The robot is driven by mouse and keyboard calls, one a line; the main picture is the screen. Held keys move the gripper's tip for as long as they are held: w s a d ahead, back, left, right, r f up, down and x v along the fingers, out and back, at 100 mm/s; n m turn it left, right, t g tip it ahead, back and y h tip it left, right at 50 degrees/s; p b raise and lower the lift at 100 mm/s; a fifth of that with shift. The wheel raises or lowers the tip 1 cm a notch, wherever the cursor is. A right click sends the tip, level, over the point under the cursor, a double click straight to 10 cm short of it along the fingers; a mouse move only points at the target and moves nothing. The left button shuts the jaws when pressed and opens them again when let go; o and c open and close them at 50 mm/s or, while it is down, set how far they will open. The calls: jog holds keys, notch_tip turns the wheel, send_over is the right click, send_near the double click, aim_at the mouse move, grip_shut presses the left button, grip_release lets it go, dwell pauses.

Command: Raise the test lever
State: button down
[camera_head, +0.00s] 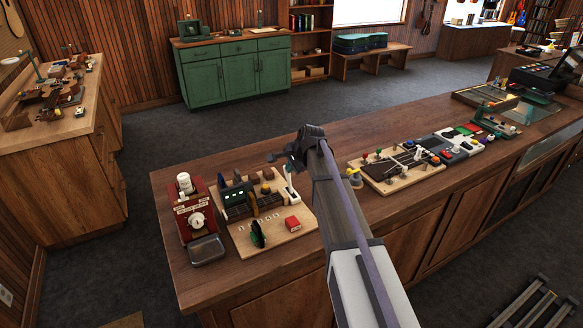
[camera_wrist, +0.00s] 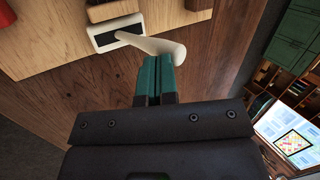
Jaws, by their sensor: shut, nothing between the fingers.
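The test lever, a white lever (camera_wrist: 150,43), rises from a dark slot in a white-framed plate (camera_wrist: 104,39) on a light wooden board. Its rounded free end points right in the wrist view. In the head view the lever (camera_head: 291,187) stands at the board's back right corner, tilted. My gripper (camera_wrist: 160,58) has teal fingers, shut together and empty. Their tips are right at the lever's free end and overlap it in the wrist view; I cannot tell whether they touch it. In the head view my gripper (camera_head: 281,157) is small and dark, above the counter behind the lever.
The wooden board (camera_head: 285,250) also carries a black block, a green disc and a red box (camera_head: 292,224). Another board with coloured knobs (camera_head: 398,180) lies to the right. Bare counter lies between.

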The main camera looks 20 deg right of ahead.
jog(key=s+p+v, duration=0.1)
jog(key=p+v, duration=0.9)
jog(key=v, duration=0.3)
jog(key=shift+s+d+f+p, duration=0.25)
jog(key=shift+d+f+p, duration=0.1)
jog(key=shift+p, duration=0.05)
jog(key=shift+f, duration=0.1)
